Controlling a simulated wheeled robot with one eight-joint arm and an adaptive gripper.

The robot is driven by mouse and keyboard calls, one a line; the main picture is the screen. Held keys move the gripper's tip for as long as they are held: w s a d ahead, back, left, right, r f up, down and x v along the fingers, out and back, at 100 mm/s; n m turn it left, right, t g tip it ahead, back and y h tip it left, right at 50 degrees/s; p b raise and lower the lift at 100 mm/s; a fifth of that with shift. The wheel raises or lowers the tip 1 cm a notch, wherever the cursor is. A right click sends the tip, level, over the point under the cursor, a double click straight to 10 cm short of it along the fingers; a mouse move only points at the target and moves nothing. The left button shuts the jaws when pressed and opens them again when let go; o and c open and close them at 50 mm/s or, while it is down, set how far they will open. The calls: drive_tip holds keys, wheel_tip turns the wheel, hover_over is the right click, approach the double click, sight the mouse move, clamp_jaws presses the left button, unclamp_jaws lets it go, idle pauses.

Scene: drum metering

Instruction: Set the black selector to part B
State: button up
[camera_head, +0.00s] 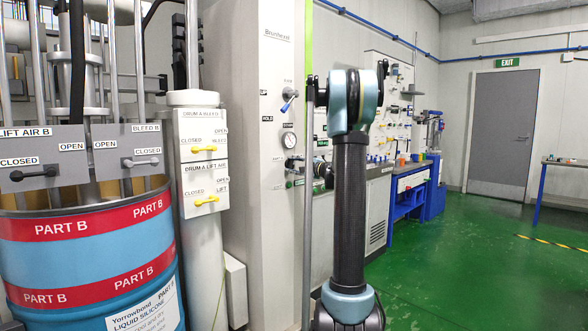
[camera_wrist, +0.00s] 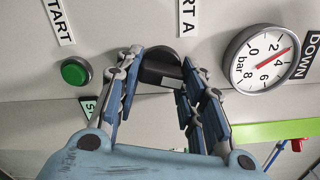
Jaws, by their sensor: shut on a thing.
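The black selector (camera_wrist: 160,64) is a dark knob on the grey panel in the wrist view. My gripper (camera_wrist: 163,72) has its fingers on either side of the knob and is shut on it. The fingers hide parts of the knob, and I cannot tell which way it points. A white label (camera_wrist: 187,14), reading "RT A" where it shows, lies beside the knob. No part B label shows near the selector. In the head view my arm stands before the panel, and I cannot make out the selector there.
A green button (camera_wrist: 75,71) and a pressure gauge (camera_wrist: 262,60) flank the selector in the wrist view. The gauge also shows in the head view (camera_head: 289,140). A blue drum (camera_head: 85,250) with red PART B bands stands at left. Green floor (camera_head: 470,270) is open at right.

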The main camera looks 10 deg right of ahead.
drive_tip(key=m, duration=0.5)
drive_tip(key=shift+f, duration=0.2)
drive_tip(key=shift+m, duration=0.3)
drive_tip(key=o, duration=1.1)
drive_tip(key=v, duration=1.2)
